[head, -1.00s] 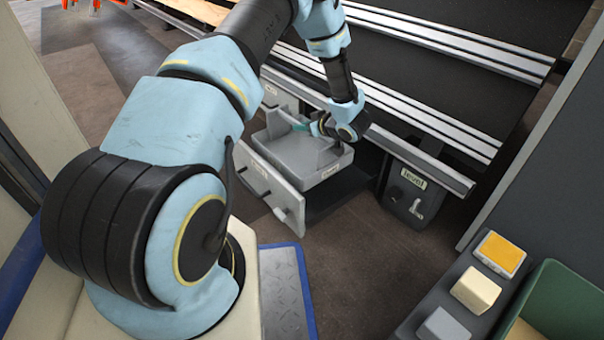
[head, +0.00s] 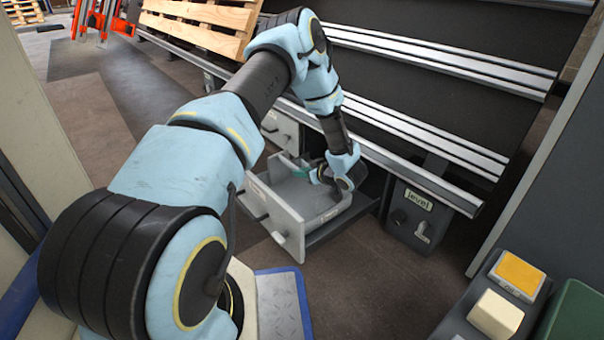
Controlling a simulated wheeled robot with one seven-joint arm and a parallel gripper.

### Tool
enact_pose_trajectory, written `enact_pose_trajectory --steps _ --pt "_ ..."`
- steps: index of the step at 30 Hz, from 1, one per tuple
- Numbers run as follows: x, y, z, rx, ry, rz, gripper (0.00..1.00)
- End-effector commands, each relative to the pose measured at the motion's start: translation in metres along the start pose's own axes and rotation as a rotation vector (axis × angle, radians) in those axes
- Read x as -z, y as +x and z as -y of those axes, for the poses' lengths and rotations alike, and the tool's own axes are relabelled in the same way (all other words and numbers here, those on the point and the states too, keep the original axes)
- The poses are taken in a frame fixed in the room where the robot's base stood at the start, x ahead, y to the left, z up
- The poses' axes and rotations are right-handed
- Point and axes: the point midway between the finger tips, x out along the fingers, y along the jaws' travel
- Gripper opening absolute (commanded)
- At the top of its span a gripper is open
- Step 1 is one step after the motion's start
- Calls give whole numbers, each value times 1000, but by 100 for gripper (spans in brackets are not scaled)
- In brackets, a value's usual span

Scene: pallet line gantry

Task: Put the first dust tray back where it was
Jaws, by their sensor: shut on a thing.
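The dust tray (head: 318,218) is a grey open box with a small label on its front. My wrist hides most of the fingers and the grip point. A small green part (head: 303,172) shows beside the wrist. I cannot tell whether the tray rests on the surface below it.
A dark box labelled "level" with a lever (head: 418,217) stands right of the opening. The silver rail (head: 420,178) runs above. A wooden pallet (head: 205,22) is at the upper left. A button console (head: 497,305) is at the lower right. The floor in front is clear.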

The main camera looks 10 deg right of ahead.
Motion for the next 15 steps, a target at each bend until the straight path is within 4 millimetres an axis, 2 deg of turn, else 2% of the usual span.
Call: enact_pose_trajectory --steps 1,2,9,15 --pt "-2 1 0 0 0 0 0" --pt "-2 1 0 0 1 1 18" --pt "-2 1 0 0 0 1 45" --pt "-2 1 0 0 1 1 47"
